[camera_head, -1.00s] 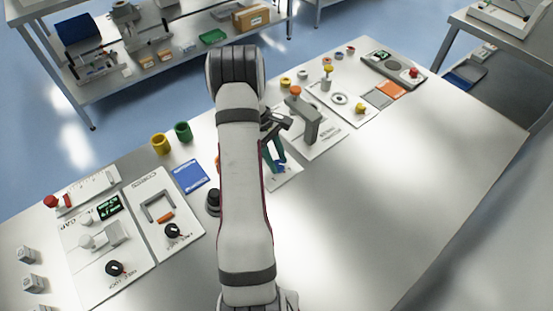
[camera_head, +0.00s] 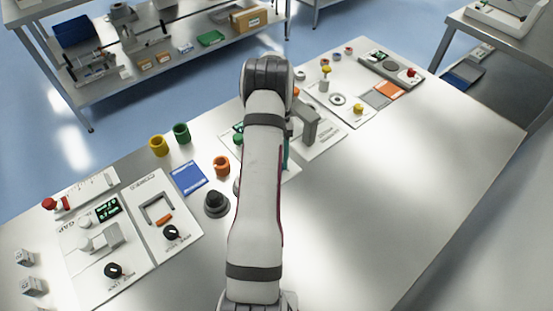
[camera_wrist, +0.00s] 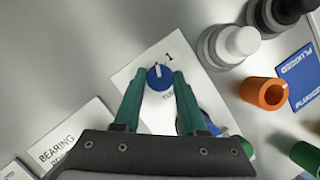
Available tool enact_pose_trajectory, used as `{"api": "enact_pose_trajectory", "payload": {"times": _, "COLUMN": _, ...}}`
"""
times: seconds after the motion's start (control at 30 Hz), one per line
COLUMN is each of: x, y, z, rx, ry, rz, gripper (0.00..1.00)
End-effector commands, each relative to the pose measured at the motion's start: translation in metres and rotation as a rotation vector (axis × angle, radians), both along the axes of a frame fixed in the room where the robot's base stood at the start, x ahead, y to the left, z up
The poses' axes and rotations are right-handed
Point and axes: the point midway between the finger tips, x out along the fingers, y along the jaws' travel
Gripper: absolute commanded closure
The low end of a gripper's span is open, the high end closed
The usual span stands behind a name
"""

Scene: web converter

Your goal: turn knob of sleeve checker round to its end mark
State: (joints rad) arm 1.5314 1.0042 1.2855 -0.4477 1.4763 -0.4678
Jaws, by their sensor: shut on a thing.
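A blue round knob (camera_wrist: 160,80) with a white pointer line sits on a white plate (camera_wrist: 143,62) in the wrist view. The pointer aims toward the top of the picture, slightly left. A printed "1" is up and right of the knob; the lettering below it is partly hidden by a finger. My gripper (camera_wrist: 160,75) has its two green fingers on either side of the knob, shut on it. In the head view my arm hides the knob and most of the gripper.
An orange ring (camera_wrist: 264,93), a white round part (camera_wrist: 233,45) and a blue card (camera_wrist: 303,75) lie right of the plate in the wrist view. A grey upright fixture (camera_head: 305,122) stands close behind the arm in the head view. The front right table is bare.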

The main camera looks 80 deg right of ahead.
Motion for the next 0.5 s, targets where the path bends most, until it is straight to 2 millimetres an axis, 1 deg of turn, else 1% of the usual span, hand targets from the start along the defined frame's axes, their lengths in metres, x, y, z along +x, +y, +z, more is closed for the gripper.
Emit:
{"api": "enact_pose_trajectory", "payload": {"times": 0.2, "x": -0.0016, "y": 0.0006, "z": -0.0003, "rx": 0.002, "ry": 0.000, "rz": -0.205, "gripper": 1.00}}
{"api": "enact_pose_trajectory", "payload": {"times": 0.5, "x": -0.0030, "y": 0.0010, "z": 0.0000, "rx": 0.002, "ry": 0.000, "rz": -0.457, "gripper": 1.00}}
